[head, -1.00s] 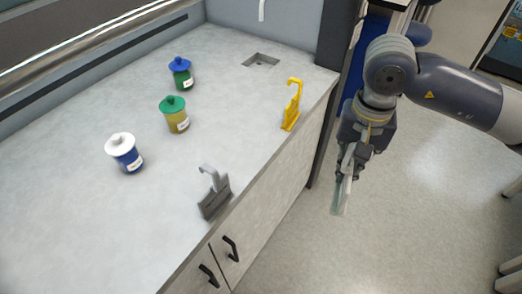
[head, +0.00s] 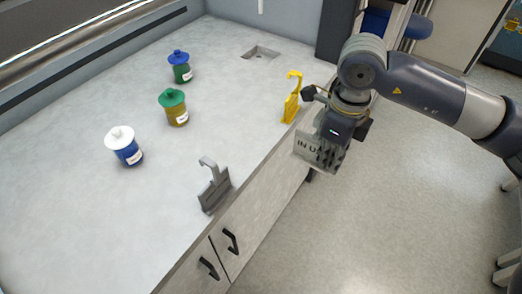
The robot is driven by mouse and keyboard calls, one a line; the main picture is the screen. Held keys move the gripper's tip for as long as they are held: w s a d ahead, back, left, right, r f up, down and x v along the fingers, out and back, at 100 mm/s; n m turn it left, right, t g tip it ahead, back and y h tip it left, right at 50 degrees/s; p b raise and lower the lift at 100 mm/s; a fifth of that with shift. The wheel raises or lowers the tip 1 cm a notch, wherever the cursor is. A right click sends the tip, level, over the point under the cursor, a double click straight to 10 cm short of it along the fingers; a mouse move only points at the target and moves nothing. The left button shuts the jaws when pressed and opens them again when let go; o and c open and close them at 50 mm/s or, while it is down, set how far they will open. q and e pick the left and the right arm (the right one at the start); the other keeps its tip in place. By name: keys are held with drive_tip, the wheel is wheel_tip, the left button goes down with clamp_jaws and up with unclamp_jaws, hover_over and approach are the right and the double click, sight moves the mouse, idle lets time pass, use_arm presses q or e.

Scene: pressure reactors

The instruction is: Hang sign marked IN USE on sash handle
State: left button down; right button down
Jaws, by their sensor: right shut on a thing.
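My right gripper (head: 333,150) is shut on a pale sign marked IN USE (head: 305,149). It holds the sign in the air, near the front edge of the worktop and close to the yellow stand. The gripper covers the right part of the sign, and the last letters are hidden. The sash handle is likely the shiny bar (head: 70,48) along the upper left, well apart from the sign. My left gripper is not in view.
A yellow hooked stand (head: 292,105) and a grey hooked stand (head: 214,188) stand near the worktop's front edge. Bottles with blue (head: 180,68), green (head: 174,108) and white (head: 124,147) lids stand further in. A sink (head: 261,53) is at the back.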

drive_tip(key=m, duration=0.3)
drive_tip(key=shift+w+a+f+m, duration=0.15)
drive_tip(key=shift+a+f+m, duration=0.1)
drive_tip(key=shift+m, duration=0.15)
drive_tip(key=m, duration=0.5)
drive_tip(key=shift+w+a+f, duration=0.25)
drive_tip(key=shift+a+f, duration=0.1)
drive_tip(key=m, duration=0.4)
drive_tip(key=shift+w+a+f, duration=0.15)
drive_tip(key=shift+a+f, duration=0.05)
drive_tip(key=m, duration=0.4)
drive_tip(key=shift+w+a+f, duration=0.15)
drive_tip(key=shift+a+f, duration=0.1)
drive_tip(key=shift+f, duration=0.05)
